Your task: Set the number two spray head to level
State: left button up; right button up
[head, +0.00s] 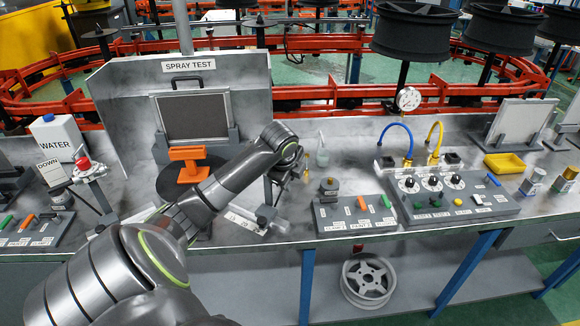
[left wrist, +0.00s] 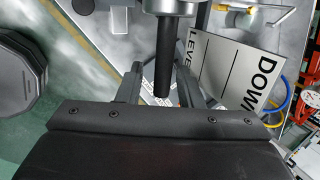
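My left gripper (head: 277,192) is at the end of my left arm, over the bench between the spray test booth and the front switch panel. In the left wrist view its two fingers (left wrist: 158,92) stand apart. A black rod (left wrist: 163,68) hangs from a silver round body (left wrist: 168,6) between them, with a gap beside the left finger; I take it for the spray head's lever, but its number does not show. A white plate (left wrist: 235,70) with LEVEL and DOWN lies beside it. In the head view the arm hides most of this fixture. My right gripper is not in view.
The SPRAY TEST booth (head: 185,75) stands behind my arm, with an orange part (head: 190,165) on a dark disc. Switch panels (head: 455,195) and (head: 358,215) stand to the right. A red-topped fixture (head: 86,165) and a WATER container (head: 57,137) stand left.

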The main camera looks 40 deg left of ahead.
pick_arm(q)
jog(key=shift+s+r, duration=0.15)
jog(key=shift+r, duration=0.45)
jog(key=b+v, duration=0.2)
jog(key=v, duration=1.4)
jog(key=shift+s+d, duration=0.15)
